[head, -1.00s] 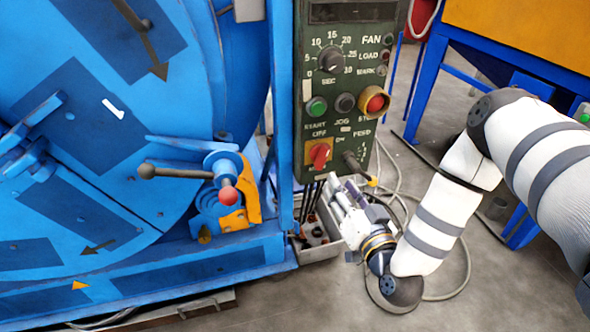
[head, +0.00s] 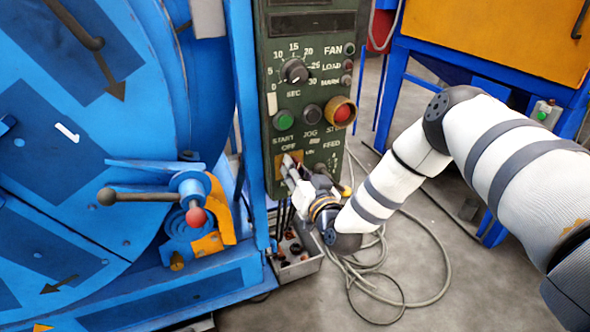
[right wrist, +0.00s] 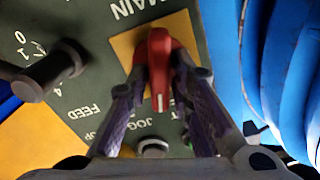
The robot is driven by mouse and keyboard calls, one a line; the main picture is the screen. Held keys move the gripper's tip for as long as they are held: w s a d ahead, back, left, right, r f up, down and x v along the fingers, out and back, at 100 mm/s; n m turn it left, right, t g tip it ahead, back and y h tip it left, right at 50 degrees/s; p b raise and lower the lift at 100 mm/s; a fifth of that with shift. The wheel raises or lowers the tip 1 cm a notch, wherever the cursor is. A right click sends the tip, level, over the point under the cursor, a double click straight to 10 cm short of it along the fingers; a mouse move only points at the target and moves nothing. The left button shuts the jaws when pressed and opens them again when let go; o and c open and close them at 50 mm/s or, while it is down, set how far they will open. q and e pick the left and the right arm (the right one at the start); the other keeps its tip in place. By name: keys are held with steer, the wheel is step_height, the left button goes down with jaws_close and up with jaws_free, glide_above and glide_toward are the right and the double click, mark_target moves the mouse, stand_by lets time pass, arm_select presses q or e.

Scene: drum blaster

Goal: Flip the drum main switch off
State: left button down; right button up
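The drum main switch is a red knob (right wrist: 158,62) on a yellow plate (right wrist: 125,48), with MAIN lettered beside it in the right wrist view. A white line marks the knob's end, which points down in that view. My right gripper (right wrist: 160,72) has one finger on each side of the knob, close against it. In the head view my right gripper (head: 289,172) is at the lower part of the green control panel (head: 268,130) and covers most of the knob. The OFF lettering shows just above it. My left gripper is out of view.
The panel also carries a dial (head: 294,71), a green start button (head: 284,120), a black jog button (head: 312,113) and a red stop button (head: 342,113). A dark lever (right wrist: 50,70) sticks out near the gripper. The blue drum (head: 90,150) stands left; cables lie on the floor.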

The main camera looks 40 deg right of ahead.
jaws_close()
steer(key=n+p, duration=0.2)
steer(key=shift+a+r+n+p, duration=0.2)
steer(key=shift+r+n+p, duration=0.15)
steer(key=shift+n, duration=0.05)
steer(key=shift+f+n, duration=0.25)
steer(key=shift+n, duration=0.45)
steer(key=shift+f, duration=0.1)
steer(key=o, duration=0.6)
jaws_free()
steer(key=v, duration=1.2)
steer(key=shift+d+f, duration=0.1)
